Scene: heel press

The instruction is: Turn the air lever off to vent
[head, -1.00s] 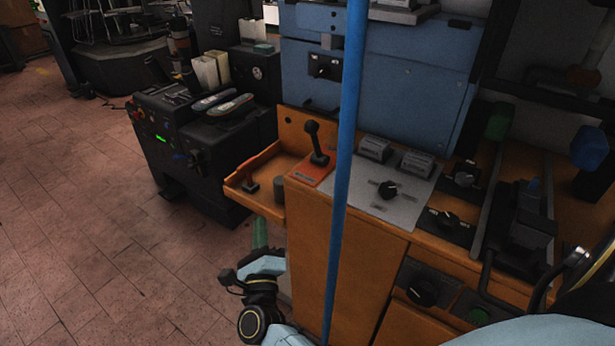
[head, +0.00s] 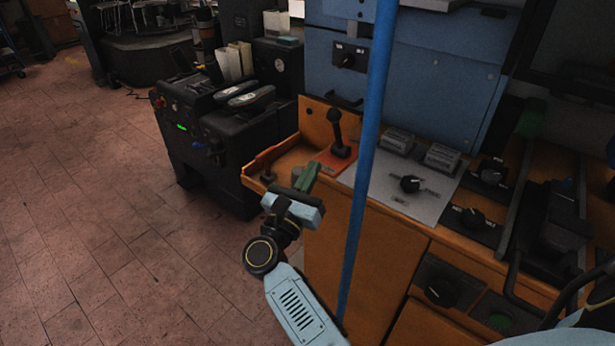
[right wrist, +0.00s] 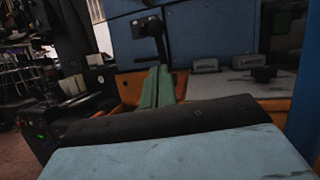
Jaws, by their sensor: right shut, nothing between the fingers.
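A black lever with a round knob (head: 337,128) stands on a red plate on the orange cabinet. Any marking on the plate is too small to read. The lever also shows in the right wrist view (right wrist: 155,32), beyond the fingertips. My right gripper (head: 308,174) has green fingers and is shut and empty. It is in front of the lever and lower in the picture, apart from it, over the edge of the small orange tray (head: 259,166). The closed fingers also show in the right wrist view (right wrist: 158,86). My left gripper is not in view.
A blue upright pole (head: 371,150) stands just right of the lever. A grey panel (head: 428,204) with a black knob (head: 410,184) lies beyond it. A black machine (head: 215,140) with a small blue handle stands at the left. The floor in front is clear.

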